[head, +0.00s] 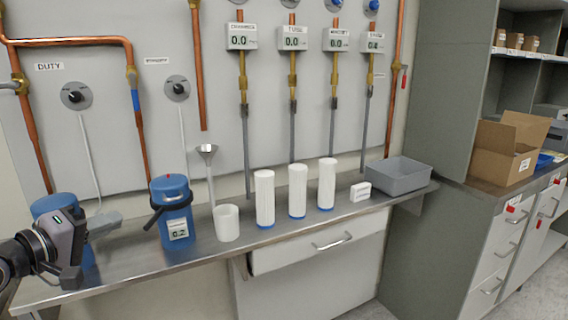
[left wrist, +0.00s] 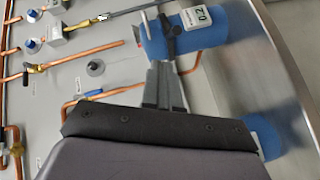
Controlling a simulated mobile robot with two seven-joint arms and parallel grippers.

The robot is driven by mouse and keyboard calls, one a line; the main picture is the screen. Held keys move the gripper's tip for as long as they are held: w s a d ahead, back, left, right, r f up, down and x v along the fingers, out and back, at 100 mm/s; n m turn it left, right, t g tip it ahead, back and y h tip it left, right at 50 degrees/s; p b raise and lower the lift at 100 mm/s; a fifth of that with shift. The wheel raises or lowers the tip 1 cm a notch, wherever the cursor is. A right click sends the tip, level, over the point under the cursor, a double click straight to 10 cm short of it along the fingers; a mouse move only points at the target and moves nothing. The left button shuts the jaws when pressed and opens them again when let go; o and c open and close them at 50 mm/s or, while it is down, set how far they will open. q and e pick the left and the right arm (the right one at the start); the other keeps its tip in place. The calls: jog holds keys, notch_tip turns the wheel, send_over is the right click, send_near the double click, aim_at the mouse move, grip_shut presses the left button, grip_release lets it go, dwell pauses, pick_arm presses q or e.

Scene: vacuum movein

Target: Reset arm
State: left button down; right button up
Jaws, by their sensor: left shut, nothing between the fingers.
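My left gripper (head: 110,220) comes in from the left edge of the head view, with its fingers together and nothing between them. It is in front of the left blue canister (head: 60,204), which it partly hides. Its fingertips point toward a second blue canister (head: 176,206) with a dark handle and a display reading 0.2. In the left wrist view the closed fingers (left wrist: 162,68) show close to that canister (left wrist: 190,35); I cannot tell the exact gap. My right gripper is in neither view.
Copper pipes (head: 75,40) and gauges line the panel behind. A cardboard box (head: 505,150) sits on the right counter.

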pick_arm(q)
jog(key=s+d+f+m+g+y+p, duration=0.1)
jog(key=s+d+f+m+p, duration=0.2)
jog(key=f, duration=0.7)
jog(key=s+d+f+m+g+y, duration=0.15)
jog(key=s+d+f, duration=0.3)
jog(key=f, duration=0.55)
jog(key=s+d+f+m+g+p, duration=0.1)
jog(key=s+d+f+m, duration=0.2)
jog(key=s, duration=0.5)
jog(key=s+d+f+m+g+p, duration=0.1)
jog(key=s+d+f+m+p, duration=0.1)
jog(key=s+d+f+m, duration=0.2)
jog(key=s+f+y, duration=0.1)
jog(key=s+f, duration=0.2)
jog(key=s, duration=0.1)
jog(key=shift+s+d+f, duration=0.15)
jog(key=shift+s+d, duration=0.2)
jog(key=shift+d, duration=0.05)
